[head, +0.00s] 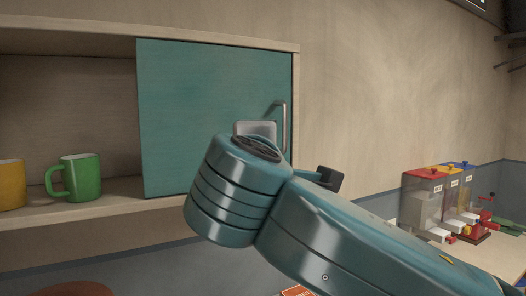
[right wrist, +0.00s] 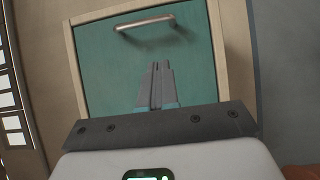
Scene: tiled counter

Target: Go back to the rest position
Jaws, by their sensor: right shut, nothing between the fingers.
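My right arm reaches in from the lower right of the head view, and its wrist is in front of the teal cabinet door (head: 205,100). The arm hides most of the right gripper there. In the right wrist view the right gripper (right wrist: 161,66) is shut, with its fingers together and nothing between them. It points toward the teal door, below the metal handle (right wrist: 146,23) in that picture and apart from it. The handle (head: 283,125) also shows at the door's right edge in the head view. My left gripper is not in view.
A green mug (head: 82,178) and a yellow mug (head: 10,185) stand on the open shelf (head: 110,197) left of the door. Dispensers with coloured lids (head: 428,174) and a red hand-cranked device (head: 482,226) stand on the counter at the right.

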